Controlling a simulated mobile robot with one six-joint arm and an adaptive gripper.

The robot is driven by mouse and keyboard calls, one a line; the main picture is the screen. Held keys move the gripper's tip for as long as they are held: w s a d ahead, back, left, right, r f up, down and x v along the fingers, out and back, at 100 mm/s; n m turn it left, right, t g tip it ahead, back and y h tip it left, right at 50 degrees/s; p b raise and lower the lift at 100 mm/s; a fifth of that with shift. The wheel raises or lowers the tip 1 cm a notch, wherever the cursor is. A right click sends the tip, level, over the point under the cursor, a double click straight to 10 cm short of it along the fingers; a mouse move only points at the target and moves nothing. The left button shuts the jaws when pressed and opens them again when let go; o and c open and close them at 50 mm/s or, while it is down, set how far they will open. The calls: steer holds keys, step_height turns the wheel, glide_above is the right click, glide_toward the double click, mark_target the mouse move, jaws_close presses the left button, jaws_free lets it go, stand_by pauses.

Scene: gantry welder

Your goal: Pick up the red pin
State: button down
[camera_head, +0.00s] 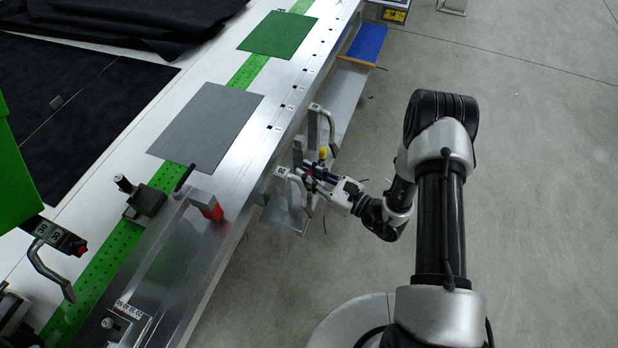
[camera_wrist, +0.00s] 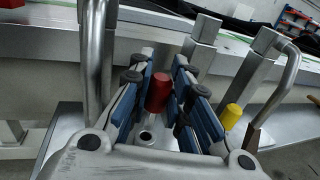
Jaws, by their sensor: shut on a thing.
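The red pin (camera_wrist: 158,92) is a short red cylinder between the blue-padded fingers of my gripper (camera_wrist: 164,75) in the wrist view. My gripper is shut on it. A bare round hole (camera_wrist: 146,136) in a metal part shows nearer to the camera than the pin. The pin's lower end is hidden, so I cannot tell whether it is clear of its holder. In the head view my gripper (camera_head: 313,171) is beside the long table's right edge, among grey metal posts and bent handles. The red pin cannot be made out clearly there.
A yellow pin (camera_wrist: 231,116) stands right of my fingers, also visible in the head view (camera_head: 323,153). Bent metal handles (camera_wrist: 95,60) (camera_wrist: 280,82) rise on both sides. The long table (camera_head: 225,140) bears a red block (camera_head: 207,206). The floor at right is clear.

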mark_target(309, 172)
step_height(309, 172, up, 18)
steer(key=p, duration=0.6)
steer(key=shift+r, duration=0.2)
